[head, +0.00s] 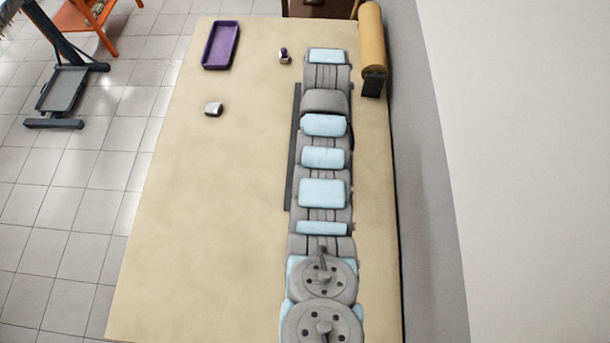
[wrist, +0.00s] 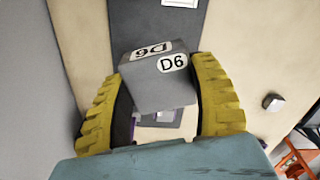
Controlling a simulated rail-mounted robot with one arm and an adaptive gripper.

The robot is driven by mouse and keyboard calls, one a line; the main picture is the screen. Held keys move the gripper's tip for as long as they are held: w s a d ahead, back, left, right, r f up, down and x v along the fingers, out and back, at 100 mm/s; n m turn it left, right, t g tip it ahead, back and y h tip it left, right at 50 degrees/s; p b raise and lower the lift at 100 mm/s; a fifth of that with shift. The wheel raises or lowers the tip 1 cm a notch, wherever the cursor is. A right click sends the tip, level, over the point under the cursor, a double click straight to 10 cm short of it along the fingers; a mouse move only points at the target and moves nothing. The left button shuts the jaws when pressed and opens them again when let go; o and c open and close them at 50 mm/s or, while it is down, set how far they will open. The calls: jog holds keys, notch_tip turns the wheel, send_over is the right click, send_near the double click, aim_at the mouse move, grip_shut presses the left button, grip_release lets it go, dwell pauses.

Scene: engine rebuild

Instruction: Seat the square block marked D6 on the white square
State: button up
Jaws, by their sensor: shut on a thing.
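My gripper (wrist: 160,110) is shut on the grey square block marked D6 (wrist: 160,95) in the wrist view. The yellow ribbed fingers are on its left and right sides. The D6 label shows on two faces, and the block looks tilted to the camera. A white square (wrist: 180,2) is cut off at the top edge, on a dark strip (wrist: 155,22). A pale patch with grey and white parts (wrist: 146,119) shows below the block, between the fingers, partly hidden. I cannot tell whether the block touches anything. My arm hides most of the dark strip in the head view.
The beige table (head: 200,200) is mostly clear on the left. A purple tray (head: 221,45), a small white-and-dark object (head: 213,109) and a small purple-topped object (head: 284,56) stand on it. A yellow roll (head: 371,40) is at the far right, near the wall.

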jog(key=w+a+r+m+b, duration=0.1)
jog(key=w+r+b, duration=0.15)
jog(key=r, duration=0.35)
jog(key=w+a+r+m+b, duration=0.1)
jog(key=w+r+b, duration=0.15)
jog(key=r, duration=0.25)
jog(key=shift+m, duration=0.9)
jog(key=s+a+f, duration=0.1)
jog(key=s+f, duration=0.3)
jog(key=f, duration=0.5)
jog(key=s+f+b, duration=0.1)
jog(key=s+f, duration=0.3)
jog(key=f, duration=0.6)
jog(key=s+a+f+b, duration=0.1)
jog(key=s+f, duration=0.3)
jog(key=f, duration=0.6)
jog(key=shift+s+a+f, duration=0.2)
jog(key=shift+a+f, duration=0.05)
jog(key=shift+a, duration=0.05)
notch_tip(320, 180, down, 5)
jog(key=b, duration=0.4)
jog(key=shift+r+b, duration=0.1)
jog(key=shift+b, duration=0.3)
jog(key=shift+f+b, duration=0.45)
jog(key=shift+f, duration=0.35)
jog(key=shift+s+f+p, duration=0.1)
jog(key=shift+f+p, duration=0.2)
